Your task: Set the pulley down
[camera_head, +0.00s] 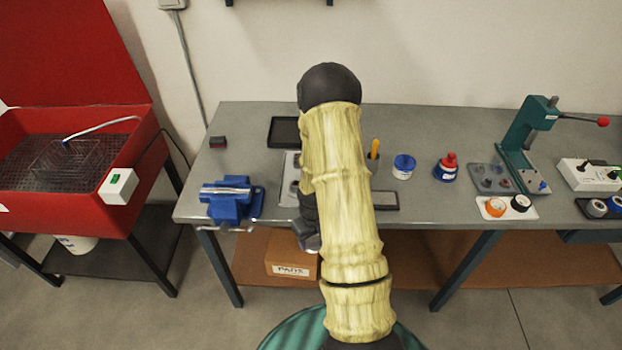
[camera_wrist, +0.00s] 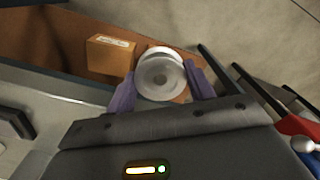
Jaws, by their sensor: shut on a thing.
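The pulley (camera_wrist: 160,78) is a silver-grey, round metal part with a rim and a central hub. In the wrist view it sits between the two purple fingertips of my gripper (camera_wrist: 163,90), which is shut on it. The brown lower shelf shows behind and below it, so the pulley is held in the air. In the head view my gripper (camera_head: 307,233) is at the front edge of the grey workbench (camera_head: 420,213), largely hidden behind my arm. The pulley cannot be made out clearly there.
A blue vise (camera_head: 232,205) stands left of my arm, and a black tray (camera_head: 284,132) lies behind. A blue-lidded tin (camera_head: 404,167), a red-topped bottle (camera_head: 446,168) and a green press (camera_head: 520,140) are to the right. A cardboard box (camera_head: 291,262) sits below. A red washer (camera_head: 85,160) is far left.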

